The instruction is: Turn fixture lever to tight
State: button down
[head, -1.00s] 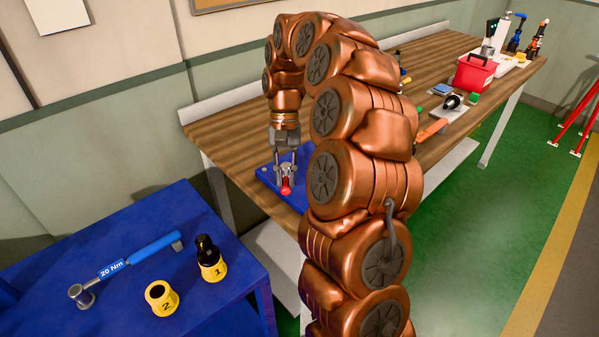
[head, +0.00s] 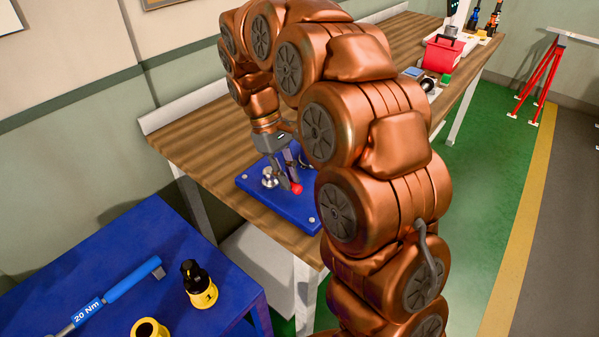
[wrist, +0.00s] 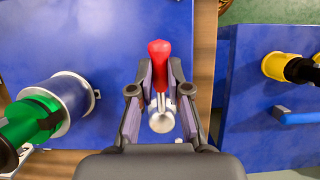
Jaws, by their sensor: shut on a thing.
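The fixture is a blue plate (head: 254,187) on the near end of the wooden bench, with a silver round post (head: 269,177) on it. Its lever has a red knob (head: 297,188), near the plate's right side. My gripper (head: 291,178) points down over the plate, with its fingertips at the lever. In the wrist view, my gripper (wrist: 160,88) is shut on the lever, one finger on each side. The red lever handle (wrist: 159,52) sticks out past the fingertips.
A blue cart (head: 110,265) stands at the front left with a torque wrench (head: 120,288) and yellow-black sockets (head: 200,285). A red toolbox (head: 443,54) is farther along the bench. In the wrist view, a green cylinder (wrist: 30,120) lies left of my gripper.

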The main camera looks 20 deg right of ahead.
jog(key=shift+w+r, duration=0.1)
jog(key=shift+w, duration=0.05)
dwell(0.3)
jog(key=c, duration=1.1)
grip_release()
jog(key=shift+v, duration=3.6)
jog(key=shift+a+r, duration=0.1)
